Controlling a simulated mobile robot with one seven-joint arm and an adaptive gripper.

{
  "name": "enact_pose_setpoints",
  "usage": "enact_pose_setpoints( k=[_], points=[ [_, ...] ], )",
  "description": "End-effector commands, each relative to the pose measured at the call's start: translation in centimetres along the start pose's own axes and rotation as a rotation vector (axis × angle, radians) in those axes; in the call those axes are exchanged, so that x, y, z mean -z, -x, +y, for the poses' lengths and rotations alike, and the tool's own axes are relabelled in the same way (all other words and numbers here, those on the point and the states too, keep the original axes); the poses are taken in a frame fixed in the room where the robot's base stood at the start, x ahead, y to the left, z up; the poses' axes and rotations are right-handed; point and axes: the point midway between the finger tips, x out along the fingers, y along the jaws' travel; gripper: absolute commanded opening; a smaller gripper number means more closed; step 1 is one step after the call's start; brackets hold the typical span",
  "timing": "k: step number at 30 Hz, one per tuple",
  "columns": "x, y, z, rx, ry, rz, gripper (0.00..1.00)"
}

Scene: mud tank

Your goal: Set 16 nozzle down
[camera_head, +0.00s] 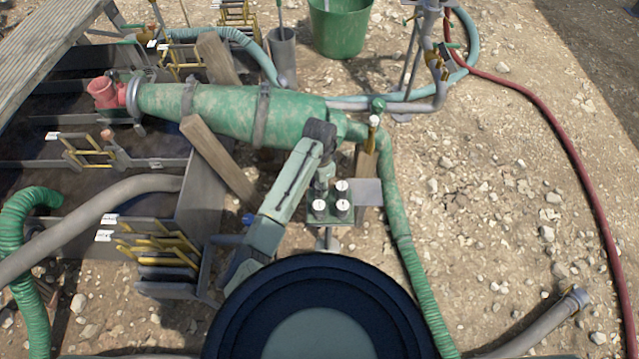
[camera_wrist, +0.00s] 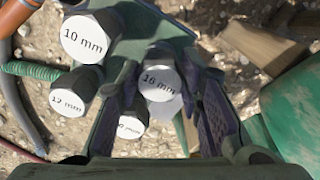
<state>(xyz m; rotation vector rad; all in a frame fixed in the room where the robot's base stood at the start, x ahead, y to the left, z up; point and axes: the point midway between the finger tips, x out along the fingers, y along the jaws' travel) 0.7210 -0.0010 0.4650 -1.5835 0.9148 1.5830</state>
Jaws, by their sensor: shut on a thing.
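The 16 mm nozzle (camera_wrist: 159,82), dark with a white labelled top, is between the two fingers of my gripper (camera_wrist: 166,112) in the wrist view. The fingers are shut on it. In the head view my gripper (camera_head: 322,184) points down over a small green stand (camera_head: 332,221), and I cannot pick out the held nozzle there. The 10 mm nozzle (camera_wrist: 88,36) and the 12 mm nozzle (camera_wrist: 72,94) are left of it in the wrist view. Another nozzle (camera_wrist: 130,125), its label partly hidden, is below left. Whether the held nozzle touches the stand is hidden.
A large green cone-shaped vessel (camera_head: 225,112) lies behind the stand, with a green hose (camera_head: 405,235) running down its right. A pale plate (camera_head: 368,192) adjoins the stand. Wooden props (camera_head: 218,160) stand left. Stony ground to the right is mostly open, crossed by a red hose (camera_head: 570,145).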

Motion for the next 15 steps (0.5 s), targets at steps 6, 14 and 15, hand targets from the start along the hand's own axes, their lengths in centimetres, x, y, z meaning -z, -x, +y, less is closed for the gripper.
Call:
enact_pose_setpoints(
  k=[6, 14, 15],
  points=[
    [-0.02, -0.26, 0.01, 0.000, 0.000, 0.000, 0.36],
    [-0.02, -0.22, 0.00, 0.000, 0.000, 0.000, 0.53],
    [-0.02, -0.22, 0.00, 0.000, 0.000, 0.000, 0.53]
  ],
)
